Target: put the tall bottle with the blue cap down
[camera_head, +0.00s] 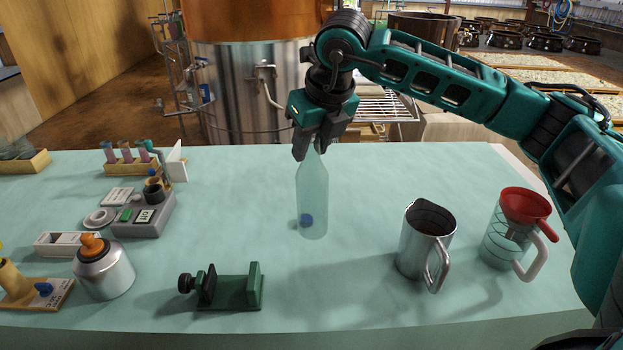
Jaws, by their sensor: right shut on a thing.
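A tall, clear, pale green bottle (313,190) is upright in the middle of the table. My right gripper (313,145) comes from above and is shut on its neck, hiding the bottle's top. A small blue round thing (306,220) shows low at the bottle's left side; I cannot tell whether it is in, behind or in front of it. The bottle's base is at or close to the table top (360,310); I cannot tell whether it touches. My left gripper is not in view.
Right of the bottle stand a metal jug (425,245) and a clear jug with a red funnel (525,203). In front is a green vise (235,290). At left are a metal bottle with an orange cap (104,275), a grey device (145,215) and a tube rack (130,167).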

